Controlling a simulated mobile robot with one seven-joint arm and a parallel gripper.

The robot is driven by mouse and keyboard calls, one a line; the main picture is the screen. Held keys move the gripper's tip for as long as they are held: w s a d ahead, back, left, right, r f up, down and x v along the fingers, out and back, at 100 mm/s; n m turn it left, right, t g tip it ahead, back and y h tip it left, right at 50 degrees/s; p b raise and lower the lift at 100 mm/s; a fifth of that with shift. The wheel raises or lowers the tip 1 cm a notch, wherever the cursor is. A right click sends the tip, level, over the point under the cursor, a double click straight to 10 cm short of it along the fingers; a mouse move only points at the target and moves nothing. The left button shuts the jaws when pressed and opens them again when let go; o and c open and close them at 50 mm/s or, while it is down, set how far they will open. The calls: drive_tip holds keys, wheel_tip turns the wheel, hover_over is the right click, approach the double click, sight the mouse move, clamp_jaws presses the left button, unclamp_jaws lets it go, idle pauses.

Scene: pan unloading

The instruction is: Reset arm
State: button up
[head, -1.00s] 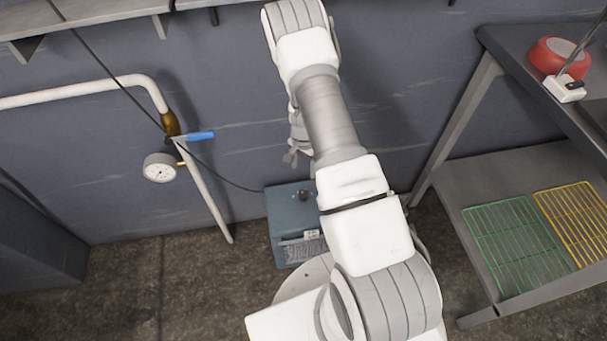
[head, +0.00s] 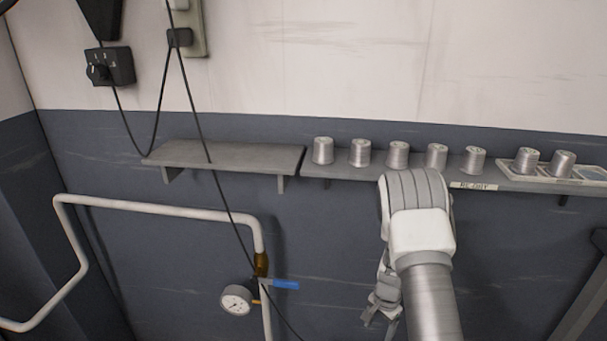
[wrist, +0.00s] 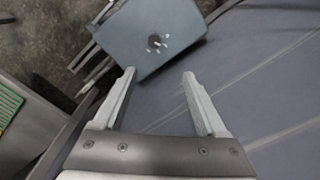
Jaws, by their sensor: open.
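My gripper (wrist: 158,85) is open in the wrist view, with its two pale fingers spread and nothing between them. It also shows in the head view (head: 381,318), hanging below my bent arm in front of the dark blue-grey wall, partly hidden by the arm. In the wrist view a blue-grey box (wrist: 150,30) with a dark knob stands beyond the fingertips, apart from them.
A wall shelf (head: 490,176) carries several metal cylinders (head: 398,155), close behind my arm. An emptier shelf (head: 225,157) is to its left. A white pipe (head: 160,208) with a gauge (head: 236,300) and blue valve handle (head: 285,284) runs along the wall. A green rack (wrist: 8,102) shows at left.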

drive_tip(key=s+a+r+n+t, duration=0.1)
drive_tip(key=s+a+r+n, duration=0.1)
drive_tip(key=r, duration=0.8)
drive_tip(key=s+a+r+n+t, duration=0.1)
drive_tip(key=a+r, duration=0.2)
drive_tip(key=r, duration=0.6)
drive_tip(key=s+a+r+n, duration=0.2)
drive_tip(key=r, duration=0.8)
drive_tip(key=s+a+r+n+t, duration=0.1)
drive_tip(key=s+r+n+t, duration=0.15)
drive_tip(key=s+r, duration=0.55)
drive_tip(key=s+a+r+n+t, duration=0.1)
drive_tip(key=s+r+n, duration=0.3)
drive_tip(key=s, duration=0.8)
wheel_tip(320, 180, up, 18)
drive_tip(key=p, duration=1.6)
drive_tip(key=shift+a+f+m+p, duration=0.15)
drive_tip(key=shift+f+m+p, duration=0.05)
drive_tip(key=shift+m+p, duration=0.2)
